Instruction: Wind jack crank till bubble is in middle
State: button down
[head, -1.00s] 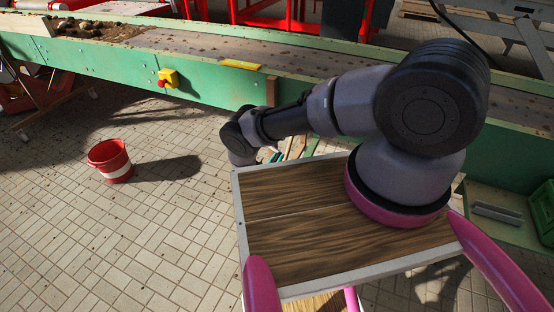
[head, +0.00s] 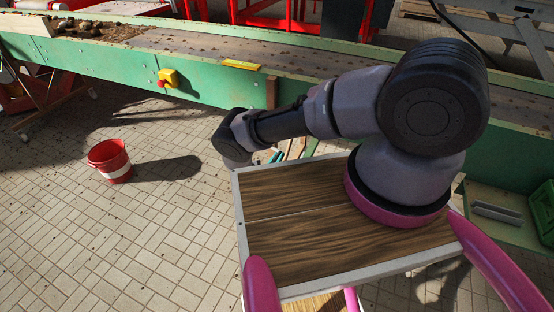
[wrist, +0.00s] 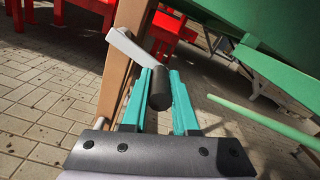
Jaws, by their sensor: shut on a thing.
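In the wrist view, the jack crank has a pale grey arm (wrist: 128,46) and a black handle (wrist: 160,90). The handle lies between the teal fingers of my gripper (wrist: 164,82), which is shut on it. In the head view, the crank is hidden behind my arm and only a bit of teal finger shows. A yellow bar (head: 241,64), which looks like the level, lies on the green conveyor's near edge (head: 210,85). Its bubble is too small to make out.
A brown post (wrist: 122,62) stands close beside the crank. A green rod (wrist: 262,120) is at the right. A yellow switch box with a red button (head: 168,79) is on the conveyor side. A red and white bucket (head: 111,161) stands on the tiled floor, with clear room around it.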

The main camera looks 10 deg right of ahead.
jog(key=r+n, duration=0.1)
jog(key=n, duration=0.2)
jog(key=shift+s+r, duration=0.15)
jog(key=shift+r, duration=0.25)
jog(key=c, duration=0.7)
grip_release()
